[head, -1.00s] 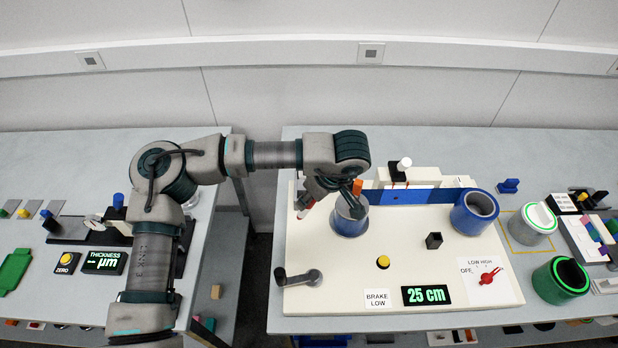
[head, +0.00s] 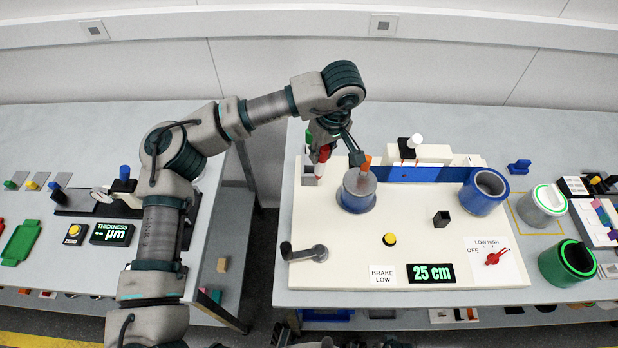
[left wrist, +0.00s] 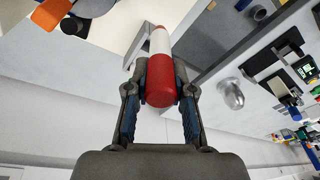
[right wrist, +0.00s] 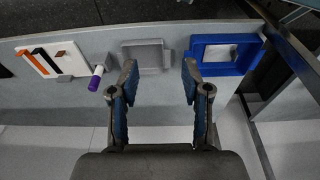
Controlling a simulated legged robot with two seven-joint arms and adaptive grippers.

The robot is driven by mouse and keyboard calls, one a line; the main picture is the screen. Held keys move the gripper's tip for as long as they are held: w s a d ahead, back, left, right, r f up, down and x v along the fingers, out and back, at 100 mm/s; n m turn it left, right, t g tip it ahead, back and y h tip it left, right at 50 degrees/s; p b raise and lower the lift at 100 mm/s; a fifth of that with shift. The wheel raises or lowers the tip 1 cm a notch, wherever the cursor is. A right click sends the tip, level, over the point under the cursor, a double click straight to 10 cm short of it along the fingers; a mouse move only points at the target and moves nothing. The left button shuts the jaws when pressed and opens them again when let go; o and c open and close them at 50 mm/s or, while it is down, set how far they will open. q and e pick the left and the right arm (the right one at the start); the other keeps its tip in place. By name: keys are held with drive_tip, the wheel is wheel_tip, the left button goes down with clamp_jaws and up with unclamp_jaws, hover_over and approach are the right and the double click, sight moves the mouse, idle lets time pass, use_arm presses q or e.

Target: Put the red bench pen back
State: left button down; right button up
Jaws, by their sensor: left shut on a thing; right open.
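The red bench pen (left wrist: 162,75) has a red end and a white band. My left gripper (left wrist: 160,88) is shut on its red end in the left wrist view. In the head view the pen (head: 322,154) stands near upright in my left gripper (head: 322,146), at the back left of the cream panel. A small grey open holder (head: 308,175) is just below it; it also shows beside the pen's far end in the left wrist view (left wrist: 138,46). I cannot tell whether the tip is inside. My right gripper (right wrist: 154,80) is open and empty.
A blue-banded spool (head: 357,195) with an orange piece stands right of the pen. A crank handle (head: 304,253) is at the panel's front left. The right wrist view shows a grey tray (right wrist: 124,54), a blue tray (right wrist: 198,68) and a purple-ended marker (right wrist: 96,78).

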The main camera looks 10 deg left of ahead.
use_arm(q)
drive_tip(key=w+a+m+h, duration=0.1)
drive_tip(key=w+a+m, duration=0.1)
drive_tip(key=w+a, duration=0.4)
drive_tip(key=f, duration=0.6)
drive_tip(key=d+f+b, duration=0.1)
drive_tip(key=f, duration=0.2)
drive_tip(key=shift+w+f, duration=0.3)
drive_tip(key=shift+f, duration=0.1)
drive_tip(key=c, duration=1)
unclamp_jaws()
drive_tip(key=shift+d, duration=0.25)
use_arm(e)
drive_tip(key=r, duration=0.3)
drive_tip(key=shift+w+a+r, duration=0.1)
drive_tip(key=shift+a+r, duration=0.15)
drive_tip(key=shift+a, duration=0.15)
use_arm(q)
drive_tip(key=shift+r, duration=0.1)
wheel_tip(320, 180, up, 12)
drive_tip(key=s+p, duration=0.1)
drive_tip(key=shift+d, duration=0.35)
use_arm(e)
wheel_tip(320, 180, down, 3)
drive_tip(key=shift+f, duration=0.15)
